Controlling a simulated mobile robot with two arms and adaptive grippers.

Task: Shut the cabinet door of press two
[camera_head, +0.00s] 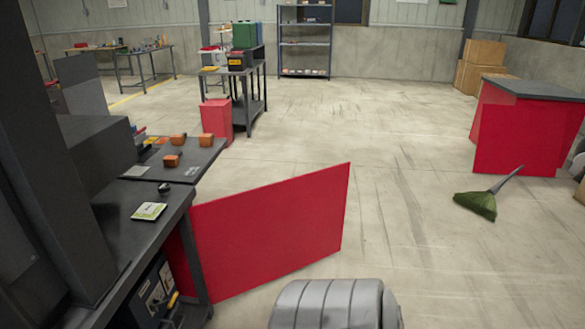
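A large flat red door panel (272,235) stands swung open below the dark bench at the left. Its near left edge meets the cabinet front under the bench top, and its free edge points out into the room. I cannot read any label that says which press it belongs to. The open cabinet (157,292) under the bench shows boxes and other items inside. The dark machine body (45,150) rises above the bench top at the left edge. Neither of my grippers shows. A rounded grey part of mine is at the bottom centre, close to the door.
A dark side table (180,172) holds several orange-brown blocks. A green-and-white packet (149,211) lies on the bench (125,250). A green broom (477,204) lies on the floor at right, near a red cabinet (525,130). The concrete floor (330,130) beyond the door is clear.

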